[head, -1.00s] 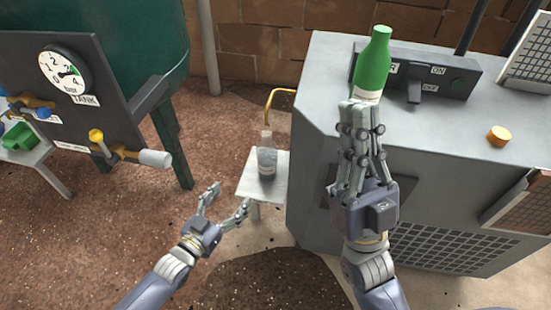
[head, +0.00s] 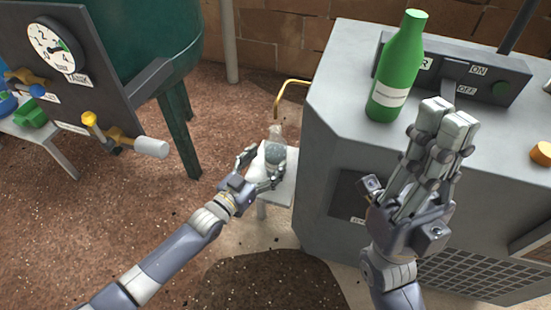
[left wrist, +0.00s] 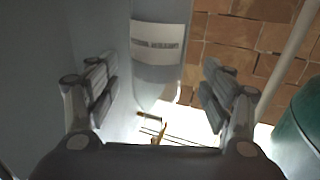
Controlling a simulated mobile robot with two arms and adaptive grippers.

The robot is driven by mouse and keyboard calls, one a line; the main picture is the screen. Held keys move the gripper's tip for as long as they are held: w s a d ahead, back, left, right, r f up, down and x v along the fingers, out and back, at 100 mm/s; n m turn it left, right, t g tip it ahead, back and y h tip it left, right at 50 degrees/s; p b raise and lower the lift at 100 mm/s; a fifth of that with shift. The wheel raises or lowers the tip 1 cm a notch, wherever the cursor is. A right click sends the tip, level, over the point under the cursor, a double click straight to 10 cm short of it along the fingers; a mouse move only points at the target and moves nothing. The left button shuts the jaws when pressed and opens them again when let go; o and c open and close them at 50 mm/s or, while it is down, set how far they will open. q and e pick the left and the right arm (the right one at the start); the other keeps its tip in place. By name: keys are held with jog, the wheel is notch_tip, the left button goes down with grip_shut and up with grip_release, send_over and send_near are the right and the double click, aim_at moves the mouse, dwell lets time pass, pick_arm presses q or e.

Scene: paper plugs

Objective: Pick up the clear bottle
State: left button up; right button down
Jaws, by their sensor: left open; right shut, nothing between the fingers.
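The clear bottle (head: 276,146) stands upright on a small white stand in the head view. The bottle's lower part is partly hidden by the fingers. My right gripper (head: 447,118) is shut and empty, above the grey cabinet's front edge.
A green bottle (head: 397,68) stands on the grey cabinet (head: 340,75), near my right gripper. The small white stand (head: 287,190) is close beside the cabinet. A yellow bent pipe (head: 290,83) rises behind the clear bottle. A gauge panel (head: 85,75) with valves is at the left.

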pick_arm(q)
jog(key=b+x, duration=0.1)
jog(key=x, duration=0.3)
jog(key=shift+d+f+b, duration=0.15)
jog(key=shift+b, duration=0.15)
jog(key=c, duration=1.2)
